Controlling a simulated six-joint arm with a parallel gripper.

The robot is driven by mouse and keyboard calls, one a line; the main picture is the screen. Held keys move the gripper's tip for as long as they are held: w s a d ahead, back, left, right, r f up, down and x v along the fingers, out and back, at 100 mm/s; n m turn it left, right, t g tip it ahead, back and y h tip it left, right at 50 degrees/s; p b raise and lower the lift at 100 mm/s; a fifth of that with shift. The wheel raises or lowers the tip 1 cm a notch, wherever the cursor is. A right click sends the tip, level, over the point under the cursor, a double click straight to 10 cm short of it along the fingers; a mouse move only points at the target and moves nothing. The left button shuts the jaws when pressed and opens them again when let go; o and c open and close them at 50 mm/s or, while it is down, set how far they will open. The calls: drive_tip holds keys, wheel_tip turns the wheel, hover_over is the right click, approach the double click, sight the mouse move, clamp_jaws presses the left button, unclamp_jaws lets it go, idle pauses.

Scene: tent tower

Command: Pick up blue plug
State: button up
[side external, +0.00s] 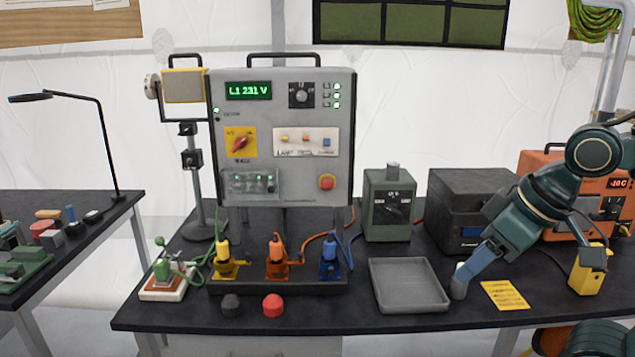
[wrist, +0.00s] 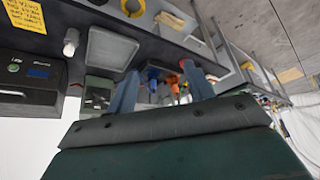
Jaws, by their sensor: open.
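The blue plug (side external: 329,251) stands upright in the rightmost blue holder of a dark strip below the test panel. An orange plug (side external: 277,248) and a yellow plug (side external: 223,248) stand in holders to its left. My gripper (side external: 466,274) is well to the right of the blue plug, past the grey tray, angled down and left. In the wrist view my gripper (wrist: 160,68) is open and empty, its blue-grey fingers apart. The blue plug (wrist: 153,74) shows far off between them, with the orange plug (wrist: 175,84) beside it.
A grey tray (side external: 410,302) lies between my gripper and the plugs. A small pale cylinder (side external: 459,287) stands close by my fingertips. A yellow card (side external: 504,295) lies to the right. Black and red knobs (side external: 273,305) lie in front of the strip.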

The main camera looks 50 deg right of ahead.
drive_tip(key=w+d+r+m+g, duration=0.1)
drive_tip(key=w+r+m, duration=0.4)
drive_tip(key=w, duration=0.4)
drive_tip(key=m+g, duration=0.4)
drive_tip(key=m, duration=1)
hover_over(330, 241)
wheel_tip(330, 241, down, 8)
drive_tip(key=shift+w+d+f+m+g, duration=0.3)
drive_tip(key=shift+w+d+f+m, duration=0.05)
drive_tip(key=shift+f+m, duration=0.1)
drive_tip(key=shift+f, duration=4.3)
drive_tip(key=shift+f, duration=0.1)
drive_tip(key=shift+s+a+f, duration=0.1)
drive_tip(key=shift+f, duration=2.4)
